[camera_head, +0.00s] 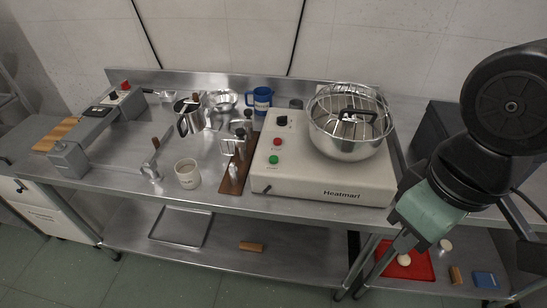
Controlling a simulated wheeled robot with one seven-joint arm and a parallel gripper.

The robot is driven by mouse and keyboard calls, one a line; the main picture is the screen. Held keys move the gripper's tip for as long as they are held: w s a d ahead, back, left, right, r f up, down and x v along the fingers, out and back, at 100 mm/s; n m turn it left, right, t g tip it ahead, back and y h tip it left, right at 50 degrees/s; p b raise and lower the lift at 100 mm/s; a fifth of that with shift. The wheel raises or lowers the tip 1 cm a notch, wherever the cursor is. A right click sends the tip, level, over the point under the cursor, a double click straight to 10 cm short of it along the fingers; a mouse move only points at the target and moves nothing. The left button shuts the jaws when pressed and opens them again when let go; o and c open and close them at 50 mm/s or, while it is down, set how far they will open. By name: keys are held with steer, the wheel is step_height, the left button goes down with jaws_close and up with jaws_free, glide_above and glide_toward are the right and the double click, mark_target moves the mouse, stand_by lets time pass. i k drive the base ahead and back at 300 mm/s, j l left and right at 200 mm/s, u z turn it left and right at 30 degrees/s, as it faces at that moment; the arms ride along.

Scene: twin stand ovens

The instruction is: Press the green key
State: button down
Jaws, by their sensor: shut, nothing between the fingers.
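The green key (273,159) is a small round button on the front left of the top of a cream-coloured Heatmart appliance (310,188). A red key (277,142) sits just behind it, and a black knob (282,120) is farther back. My gripper (385,262) is at the lower right, beyond the appliance's right front corner and in front of the counter edge. It points down and left, its fingers are shut and empty, and it is well apart from the green key. The green key is in plain view.
A steel bowl with a wire cover (347,140) stands on the appliance's right half. A brown board with metal utensils (236,172) and a white mug (187,173) stand to its left. A blue mug (261,98) is behind. A red tray (408,262) lies on the lower shelf.

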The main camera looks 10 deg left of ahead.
mark_target(272, 159)
steer(key=i+j+z, duration=0.1)
steer(key=j+z, duration=0.25)
steer(key=j, duration=0.15)
steer(key=j+z, duration=0.4)
steer(key=j, duration=0.15)
steer(key=j+z, duration=0.35)
steer(key=j, duration=0.2)
